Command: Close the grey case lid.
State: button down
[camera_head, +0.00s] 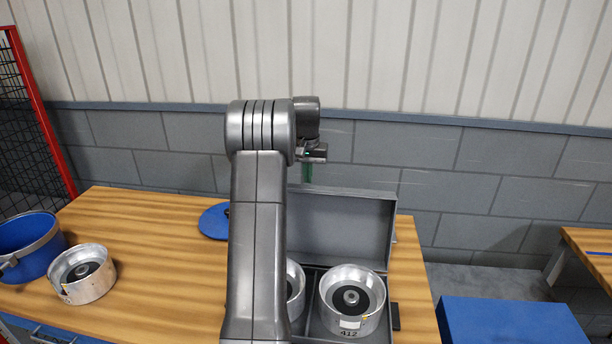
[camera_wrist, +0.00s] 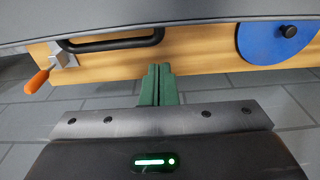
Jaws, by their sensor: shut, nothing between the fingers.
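The grey case (camera_head: 311,308) stands on the wooden table with its lid (camera_head: 347,228) raised, roughly upright at the back. My gripper (camera_head: 308,172) is high at the lid's top left, its green fingers pointing down near the lid's upper edge. I cannot tell whether they touch it. In the wrist view the green fingers (camera_wrist: 158,86) are together and empty. A grey surface (camera_wrist: 150,20) across the top of that view seems to be the lid. My arm hides the case's left part.
A silver clutch part (camera_head: 352,300) sits in the case, another partly hidden beside it. A blue disc (camera_head: 212,221), a clutch part (camera_head: 82,275) and a blue bucket (camera_head: 27,246) are on the table. The wrist view shows a black handle (camera_wrist: 112,43) and an orange grip (camera_wrist: 37,81).

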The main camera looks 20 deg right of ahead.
jog(key=shift+s+a+r+p, duration=0.1)
jog(key=shift+s+a+r, duration=0.2)
jog(key=shift+s, duration=0.25)
jog(key=shift+s+a+r+p, duration=0.1)
jog(key=shift+s+a+r, duration=0.15)
jog(key=shift+s, duration=0.35)
jog(key=shift+s+a+r+p, duration=0.1)
jog(key=shift+s+a+r, duration=0.15)
jog(key=shift+s, duration=0.3)
jog(key=shift+s, duration=0.1)
